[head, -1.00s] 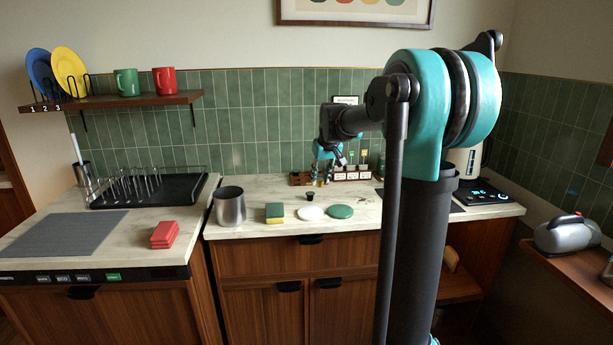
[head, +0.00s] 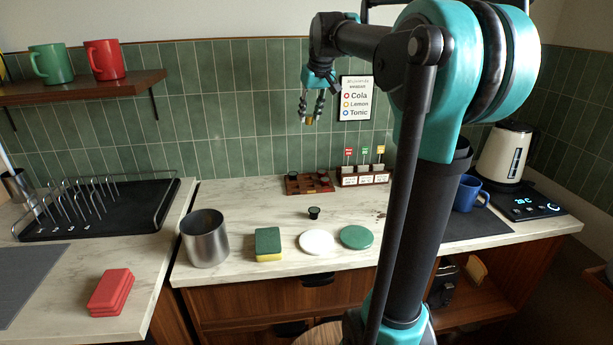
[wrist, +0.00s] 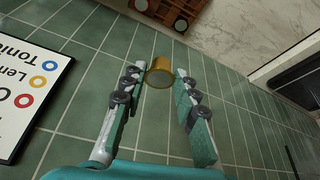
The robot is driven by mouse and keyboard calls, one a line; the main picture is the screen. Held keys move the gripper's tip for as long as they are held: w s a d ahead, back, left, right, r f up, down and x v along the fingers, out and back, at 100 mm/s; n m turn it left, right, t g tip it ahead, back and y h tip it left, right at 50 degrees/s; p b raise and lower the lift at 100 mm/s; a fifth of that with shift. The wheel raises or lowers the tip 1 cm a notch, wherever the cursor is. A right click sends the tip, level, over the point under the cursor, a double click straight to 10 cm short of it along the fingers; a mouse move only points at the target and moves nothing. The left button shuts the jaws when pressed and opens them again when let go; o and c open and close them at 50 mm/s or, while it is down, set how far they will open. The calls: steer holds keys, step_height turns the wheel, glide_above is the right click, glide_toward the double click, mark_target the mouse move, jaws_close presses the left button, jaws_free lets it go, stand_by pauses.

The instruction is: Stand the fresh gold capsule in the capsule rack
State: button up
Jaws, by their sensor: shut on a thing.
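The gold capsule (head: 310,121) is between the fingertips of my gripper (head: 313,112), which is shut on it in the air, in front of the green tiled wall. A low dark-red wooden rack (head: 308,189), which looks like the capsule rack, stands at the back of the counter, below my gripper. It holds dark round capsules, and part of it shows at the top of the wrist view (wrist: 190,7).
A dark capsule (head: 313,212) stands on the counter in front of the rack. A flagged holder (head: 362,178) stands right of the rack, under a drinks sign (head: 356,98). A steel canister (head: 205,240), sponge (head: 268,243), white disc (head: 316,242) and green disc (head: 356,237) line the front.

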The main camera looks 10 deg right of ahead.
step_height(320, 180, down, 20)
steer(key=shift+r, duration=0.1)
stand_by(0.5)
steer(key=shift+f, duration=0.45)
steer(key=o, duration=0.7)
steer(key=shift+r, duration=0.3)
steer(key=v, duration=1.2)
steer(key=shift+r, duration=0.15)
